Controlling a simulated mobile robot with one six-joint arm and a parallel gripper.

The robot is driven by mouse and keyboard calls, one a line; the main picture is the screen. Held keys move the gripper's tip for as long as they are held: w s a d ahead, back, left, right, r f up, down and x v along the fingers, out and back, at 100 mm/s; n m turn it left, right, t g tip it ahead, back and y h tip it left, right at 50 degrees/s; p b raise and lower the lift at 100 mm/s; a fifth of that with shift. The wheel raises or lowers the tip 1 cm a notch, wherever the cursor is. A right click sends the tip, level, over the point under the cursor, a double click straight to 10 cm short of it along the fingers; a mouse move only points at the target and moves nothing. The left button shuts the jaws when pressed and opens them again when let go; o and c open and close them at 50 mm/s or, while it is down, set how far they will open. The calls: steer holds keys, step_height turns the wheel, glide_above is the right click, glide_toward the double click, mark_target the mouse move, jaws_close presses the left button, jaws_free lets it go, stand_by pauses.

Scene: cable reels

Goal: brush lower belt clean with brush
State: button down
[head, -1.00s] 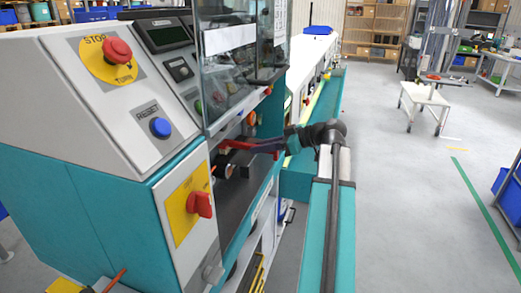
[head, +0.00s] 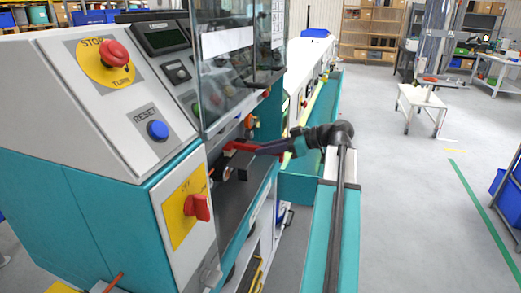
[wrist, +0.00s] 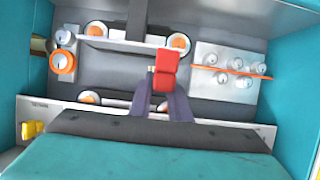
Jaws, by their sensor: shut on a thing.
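My gripper (wrist: 166,100) is shut on the brush, whose red body (wrist: 165,72) points into the machine's opening in the wrist view. In the head view the red brush (head: 240,147) and my gripper (head: 268,149) reach in below the glass guard. Inside, a pale strip (wrist: 125,43) runs between two white rollers with orange centres. Lower down, two more rollers (wrist: 90,97) sit near the front edge, where the lower belt seems to run; it is partly hidden by my fingers. I cannot tell whether the brush touches a belt.
An orange cable (wrist: 232,70) passes over several white rollers on a plate at right. A white-and-orange roller (wrist: 62,65) is at left. The teal front (wrist: 150,155) and side walls bound the opening. The glass guard (head: 240,60) hangs above; a red switch (head: 197,207) projects nearby.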

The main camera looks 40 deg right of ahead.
steer(key=s+d+b, duration=0.1)
steer(key=s+d, duration=0.4)
steer(key=s, duration=0.3)
steer(key=s+d+b, duration=0.1)
steer(key=s+d, duration=0.4)
steer(key=s, duration=0.3)
steer(key=shift+s, duration=0.25)
stand_by(0.8)
stand_by(0.9)
